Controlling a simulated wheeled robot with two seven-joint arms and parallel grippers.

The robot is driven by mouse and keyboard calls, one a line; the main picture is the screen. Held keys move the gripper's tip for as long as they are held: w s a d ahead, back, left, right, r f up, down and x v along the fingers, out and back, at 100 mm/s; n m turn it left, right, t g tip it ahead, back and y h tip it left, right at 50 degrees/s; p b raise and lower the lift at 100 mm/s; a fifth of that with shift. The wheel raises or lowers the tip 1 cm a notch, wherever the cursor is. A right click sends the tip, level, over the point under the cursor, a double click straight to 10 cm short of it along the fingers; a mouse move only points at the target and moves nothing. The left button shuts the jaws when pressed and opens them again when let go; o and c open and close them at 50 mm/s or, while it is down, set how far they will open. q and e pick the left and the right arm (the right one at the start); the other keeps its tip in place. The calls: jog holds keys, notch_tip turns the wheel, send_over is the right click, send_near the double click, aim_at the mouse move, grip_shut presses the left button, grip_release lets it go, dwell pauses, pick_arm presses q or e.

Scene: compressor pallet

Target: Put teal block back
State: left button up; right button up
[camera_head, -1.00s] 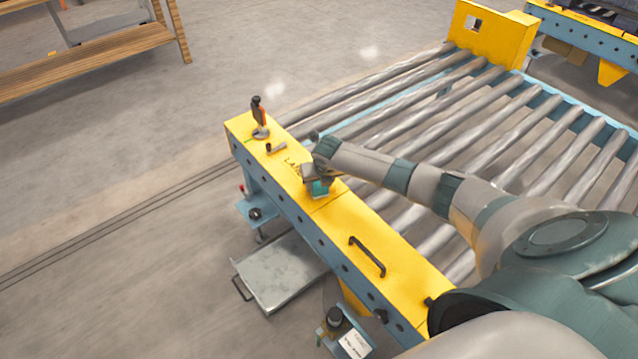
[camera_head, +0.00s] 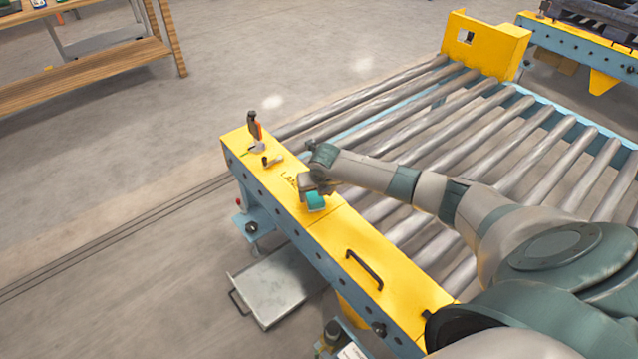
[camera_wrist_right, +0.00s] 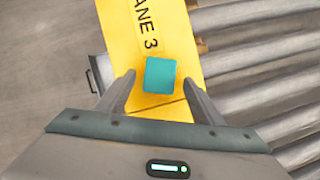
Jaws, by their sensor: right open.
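The teal block (camera_head: 315,201) sits on top of the yellow beam (camera_head: 330,228) at the near end of the roller conveyor. In the right wrist view the teal block (camera_wrist_right: 160,75) lies on the yellow surface just below the "LANE 3" lettering. My right gripper (camera_head: 312,192) is just over the block; in the wrist view its open fingers (camera_wrist_right: 160,88) stand on either side of the block's near part, with gaps, not touching it. My left gripper is not in view.
An orange-and-black tool (camera_head: 255,130) and a small brown part (camera_head: 272,161) are on the beam's far left end. A black handle (camera_head: 364,270) rises from the beam nearer me. A grey metal plate (camera_head: 270,287) is below the beam. Rollers (camera_head: 450,150) stretch behind.

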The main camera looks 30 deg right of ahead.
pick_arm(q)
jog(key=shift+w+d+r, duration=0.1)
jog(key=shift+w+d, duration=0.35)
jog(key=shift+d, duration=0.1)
pick_arm(e)
jog(key=v, duration=0.9)
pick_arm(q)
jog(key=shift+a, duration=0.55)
pick_arm(e)
jog(key=shift+f, duration=0.1)
